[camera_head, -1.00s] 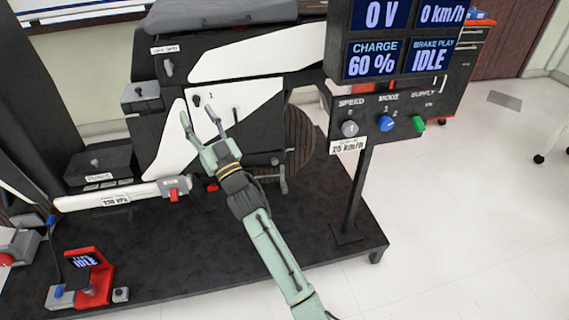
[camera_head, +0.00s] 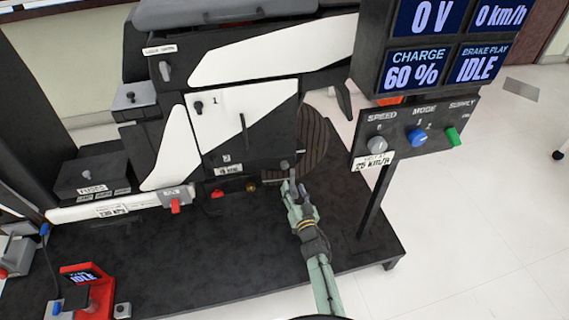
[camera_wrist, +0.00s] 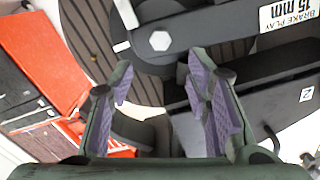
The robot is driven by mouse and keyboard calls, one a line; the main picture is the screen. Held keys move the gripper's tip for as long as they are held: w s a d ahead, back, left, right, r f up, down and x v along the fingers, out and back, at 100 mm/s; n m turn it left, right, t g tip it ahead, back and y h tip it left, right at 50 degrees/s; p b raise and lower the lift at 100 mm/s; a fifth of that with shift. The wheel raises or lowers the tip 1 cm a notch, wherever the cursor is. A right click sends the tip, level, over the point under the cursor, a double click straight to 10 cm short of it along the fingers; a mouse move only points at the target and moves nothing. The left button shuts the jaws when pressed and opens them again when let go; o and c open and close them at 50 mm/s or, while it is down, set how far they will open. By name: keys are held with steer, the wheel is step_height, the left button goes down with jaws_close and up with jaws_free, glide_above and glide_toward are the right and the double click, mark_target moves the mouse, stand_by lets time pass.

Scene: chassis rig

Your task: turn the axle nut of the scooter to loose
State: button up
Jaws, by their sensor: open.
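The axle nut (camera_wrist: 160,40) is a pale grey hexagonal nut on a dark arm at the wheel hub. It shows plainly in the wrist view, at the top middle. The scooter's rear wheel (camera_head: 312,143) is a brown, ribbed disc beside the body in the head view. My gripper (camera_head: 293,187) is open and empty just below and in front of the wheel. In the wrist view, my two purple-padded fingers (camera_wrist: 160,78) point toward the nut, which lies beyond their tips and between them in the picture. No contact with the nut shows.
A dark control panel (camera_head: 440,137) with SPEED, MODE and SUPPLY knobs stands right of the wheel on a post (camera_head: 375,203). A display (camera_head: 440,45) above it reads 60 % and IDLE. A black platform (camera_head: 210,265) lies underneath. A BRAKE PLAY label (camera_wrist: 290,14) is near the nut.

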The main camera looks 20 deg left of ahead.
mark_target(286, 166)
steer(key=b+x, duration=0.5)
steer(key=x, duration=0.3)
steer(key=shift+w+a, duration=0.25)
steer(key=shift+a, duration=0.05)
steer(key=shift+x, duration=0.9)
steer(key=shift+r, duration=0.1)
jaws_close()
